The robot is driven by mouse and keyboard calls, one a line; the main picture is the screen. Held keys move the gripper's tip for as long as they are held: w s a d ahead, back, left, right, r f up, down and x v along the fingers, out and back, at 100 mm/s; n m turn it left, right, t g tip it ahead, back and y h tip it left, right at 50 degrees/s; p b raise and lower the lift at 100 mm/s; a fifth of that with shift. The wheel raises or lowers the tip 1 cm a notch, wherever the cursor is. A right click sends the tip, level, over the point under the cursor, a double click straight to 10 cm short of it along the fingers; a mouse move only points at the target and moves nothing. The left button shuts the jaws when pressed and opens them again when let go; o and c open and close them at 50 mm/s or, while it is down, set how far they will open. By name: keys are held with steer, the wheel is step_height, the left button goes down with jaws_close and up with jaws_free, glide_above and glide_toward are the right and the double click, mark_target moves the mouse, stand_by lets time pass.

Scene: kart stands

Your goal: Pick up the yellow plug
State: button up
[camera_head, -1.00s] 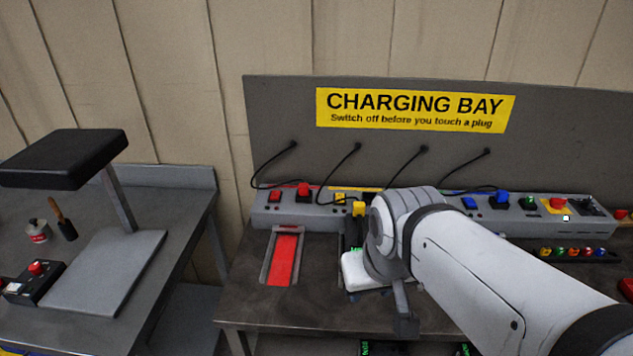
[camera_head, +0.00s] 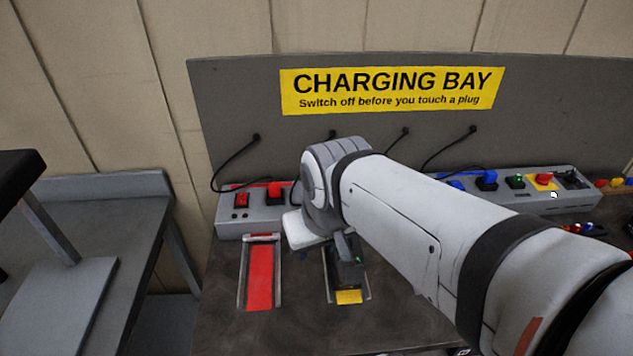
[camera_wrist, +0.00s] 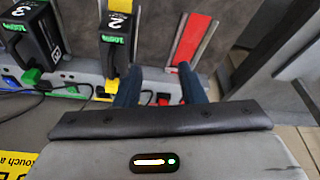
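The yellow plug (camera_wrist: 109,87) shows in the wrist view as a small yellow piece at the grey power strip, just left of my left finger and partly hidden by it. In the head view my arm hides it. My gripper (camera_wrist: 160,74) has its two dark fingers spread, with no object held between them. The fingers reach over the power strip (camera_wrist: 78,70), to the right of the yellow plug in the wrist view. Small red parts of the strip show between the fingers.
The battery marked 2 (camera_wrist: 117,32) stands near the yellow plug; the battery marked 3 (camera_wrist: 32,35) is further left. In the head view, a red plug (camera_head: 276,190) and red switch (camera_head: 241,199) sit left of my wrist. Black cables hang from the back panel (camera_head: 240,90).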

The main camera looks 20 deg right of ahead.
steer(key=shift+o, duration=0.4)
steer(key=shift+o, duration=0.8)
steer(key=shift+w+d, duration=0.1)
steer(key=shift+o, duration=1)
steer(key=w+d+f+m+g+b, duration=0.1)
steer(key=w+d+b, duration=0.3)
steer(key=w, duration=0.6)
steer(key=shift+w+d+f+m+g+b, duration=0.25)
steer(key=shift+d+f+m+g, duration=0.2)
steer(key=shift+d, duration=0.5)
steer(key=shift+m+g, duration=0.65)
steer(key=shift+g, duration=0.1)
steer(key=w+d+f+b, duration=0.1)
steer(key=w+d, duration=0.1)
steer(key=w+d+f+b, duration=0.1)
steer(key=w+d+f, duration=0.1)
steer(key=w+d, duration=0.1)
steer(key=w+d+f+b, duration=0.1)
steer(key=w+d+f, duration=0.1)
steer(key=w+d, duration=0.1)
steer(key=shift+w+d, duration=0.25)
steer(key=shift+d+f, duration=0.1)
steer(key=shift+f, duration=0.2)
steer(key=shift+f+p, duration=0.35)
steer(key=shift+f, duration=3.25)
